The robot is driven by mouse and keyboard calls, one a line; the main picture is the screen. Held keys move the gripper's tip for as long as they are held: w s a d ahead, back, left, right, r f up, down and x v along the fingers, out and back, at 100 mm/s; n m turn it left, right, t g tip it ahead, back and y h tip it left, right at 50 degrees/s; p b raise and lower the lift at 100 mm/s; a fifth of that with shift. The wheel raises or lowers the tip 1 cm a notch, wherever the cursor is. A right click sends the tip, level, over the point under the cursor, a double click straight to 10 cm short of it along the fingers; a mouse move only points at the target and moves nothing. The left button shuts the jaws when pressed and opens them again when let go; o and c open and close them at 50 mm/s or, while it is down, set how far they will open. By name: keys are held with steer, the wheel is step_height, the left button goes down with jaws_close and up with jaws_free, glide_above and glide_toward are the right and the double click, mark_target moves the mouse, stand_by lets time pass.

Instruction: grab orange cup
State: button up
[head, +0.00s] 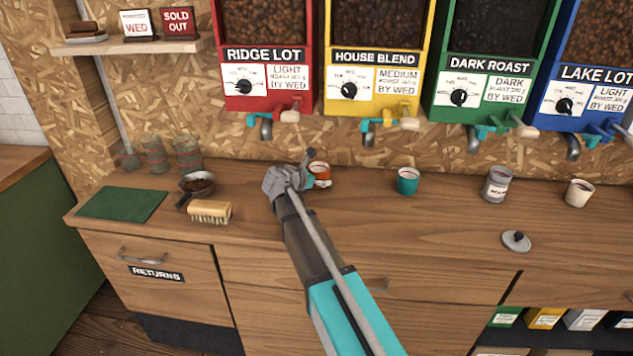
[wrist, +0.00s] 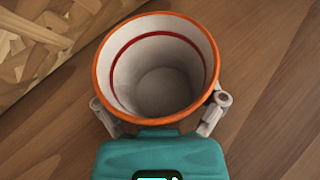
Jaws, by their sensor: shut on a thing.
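The orange cup (head: 319,170) stands on the wooden counter below the gap between the red and yellow dispensers. In the head view it is partly hidden behind my gripper (head: 312,182). In the wrist view the cup (wrist: 156,75) shows its orange rim, a pale inside with a red ring, and an empty bottom. My gripper (wrist: 160,110) is shut on the cup, with one finger on either side of its near wall. The cup looks upright. I cannot tell whether its base touches the counter.
A teal cup (head: 408,181), a grey jar (head: 496,184) and a cream cup (head: 578,193) stand to the right. A round lid (head: 516,241) lies near the front edge. A brush (head: 210,212), a scoop of beans (head: 198,185) and a green mat (head: 122,204) are left. Dispenser spouts hang above.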

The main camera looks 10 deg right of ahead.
steer(key=shift+r, duration=0.15)
steer(key=shift+c, duration=0.3)
step_height(320, 180, up, 3)
steer(key=p, duration=0.3)
steer(key=shift+f, duration=0.2)
steer(key=s+r+p, duration=1)
steer(key=s, duration=0.4)
steer(key=shift+d, duration=0.35)
steer(key=shift+r, duration=0.1)
